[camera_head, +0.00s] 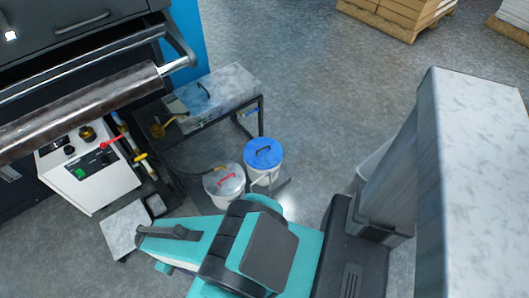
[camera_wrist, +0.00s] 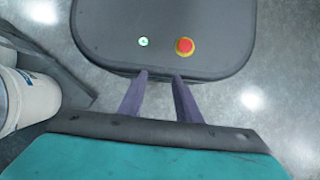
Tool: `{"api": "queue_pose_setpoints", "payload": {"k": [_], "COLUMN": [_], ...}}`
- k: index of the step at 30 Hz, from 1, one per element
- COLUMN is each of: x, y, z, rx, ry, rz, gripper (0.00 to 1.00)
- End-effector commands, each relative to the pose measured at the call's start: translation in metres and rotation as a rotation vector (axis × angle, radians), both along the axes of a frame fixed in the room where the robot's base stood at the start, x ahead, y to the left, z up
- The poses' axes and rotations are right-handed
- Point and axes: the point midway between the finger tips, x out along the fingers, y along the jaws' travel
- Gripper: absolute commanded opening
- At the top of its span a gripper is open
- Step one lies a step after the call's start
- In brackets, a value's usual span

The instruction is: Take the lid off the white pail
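In the head view two pails stand side by side on the floor beyond my arm. The side of a white pail (camera_wrist: 36,100) shows at the left edge of the wrist view; I cannot tell which one. My gripper (camera_wrist: 158,77) has its two dark fingers apart with nothing between them.
A low metal bench (camera_head: 222,92) stands behind the pails. A white control box (camera_head: 88,170) with hoses stands left of them, near a large dark machine with a roll (camera_head: 80,110). A tall grey column (camera_head: 480,170) is at the right. Floor behind is open, with pallets (camera_head: 400,15) beyond.

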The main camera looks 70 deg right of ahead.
Motion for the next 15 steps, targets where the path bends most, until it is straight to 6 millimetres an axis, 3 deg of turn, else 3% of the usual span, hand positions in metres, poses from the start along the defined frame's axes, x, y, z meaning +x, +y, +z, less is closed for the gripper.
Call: {"api": "queue_pose_setpoints", "payload": {"k": [5,11,15], "x": [0.023,0.062,0.087], "y": [-0.007,-0.055,-0.100], "z": [-0.011,-0.022,-0.026], "rx": [-0.051,-0.159,-0.250], "ry": [-0.028,-0.081,-0.124], "rz": [-0.089,-0.286,-0.449], "gripper": [0.31,0.31,0.31]}}
